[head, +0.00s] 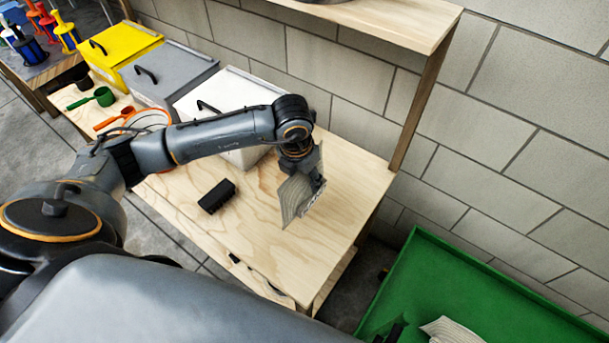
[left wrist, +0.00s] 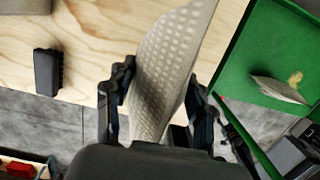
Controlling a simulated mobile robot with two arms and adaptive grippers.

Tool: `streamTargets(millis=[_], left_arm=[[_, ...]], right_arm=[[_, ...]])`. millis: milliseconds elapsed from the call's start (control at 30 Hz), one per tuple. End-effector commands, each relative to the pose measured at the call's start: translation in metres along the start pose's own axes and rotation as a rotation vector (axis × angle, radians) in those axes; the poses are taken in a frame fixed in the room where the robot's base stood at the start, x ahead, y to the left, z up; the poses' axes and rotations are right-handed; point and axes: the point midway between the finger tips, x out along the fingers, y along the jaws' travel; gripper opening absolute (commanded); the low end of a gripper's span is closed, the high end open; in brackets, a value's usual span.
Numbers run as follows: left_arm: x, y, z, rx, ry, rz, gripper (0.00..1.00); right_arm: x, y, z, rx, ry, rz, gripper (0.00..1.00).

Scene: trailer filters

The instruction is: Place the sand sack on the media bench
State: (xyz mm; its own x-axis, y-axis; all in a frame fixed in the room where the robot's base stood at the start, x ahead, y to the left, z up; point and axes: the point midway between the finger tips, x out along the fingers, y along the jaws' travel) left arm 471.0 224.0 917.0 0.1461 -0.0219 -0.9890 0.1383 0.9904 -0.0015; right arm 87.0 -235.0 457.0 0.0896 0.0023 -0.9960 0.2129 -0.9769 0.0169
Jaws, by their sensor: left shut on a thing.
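The sand sack (head: 296,201) is a pale, woven, flat bag held upright in my left gripper (head: 316,186), over the right part of the wooden media bench (head: 262,243). In the left wrist view the sack (left wrist: 168,75) stands between the two fingers of the left gripper (left wrist: 161,88), which press on its sides. Whether its lower edge touches the bench top is not clear. A second pale sack (head: 452,331) lies in the green tray (head: 450,272). Dark parts at the tray's near edge may be my right gripper; its fingers cannot be made out.
A black block (head: 217,196) lies on the bench. White (head: 240,95), grey (head: 170,75) and yellow (head: 122,50) lidded bins stand along the back, with green (head: 103,97) and orange (head: 113,119) scoops beside them. A shelf upright (head: 425,95) rises at the bench's back right.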

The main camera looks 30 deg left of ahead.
Motion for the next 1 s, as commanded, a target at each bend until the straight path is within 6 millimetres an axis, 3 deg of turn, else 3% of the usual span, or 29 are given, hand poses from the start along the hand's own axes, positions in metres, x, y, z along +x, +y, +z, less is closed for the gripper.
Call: streamTargets(millis=[167, 400, 833, 867, 933, 1000], left_arm=[[0.007, 0.005, 0.006, -0.001, -0.005, 0.000, 0.00], [0.034, 0.004, 0.001, 0.001, -0.005, -0.001, 0.00], [0.040, 0.004, 0.001, 0.001, -0.007, -0.001, 0.00], [0.041, 0.005, -0.001, 0.001, -0.001, 0.000, 0.60], [0.041, 0.005, -0.001, 0.001, 0.000, 0.000, 0.74], [0.041, 0.005, -0.001, 0.001, 0.000, 0.000, 0.77]], right_arm=[[-0.004, 0.000, -0.001, 0.000, 0.000, 0.000, 0.40], [-0.008, 0.000, -0.001, 0.000, 0.000, 0.000, 0.40], [-0.004, 0.000, -0.001, 0.000, 0.001, 0.000, 0.40], [-0.005, 0.000, -0.001, 0.000, 0.001, 0.000, 0.40], [-0.005, 0.000, -0.001, 0.000, 0.001, 0.000, 0.40], [-0.005, 0.000, -0.001, 0.000, 0.001, -0.001, 0.40]])
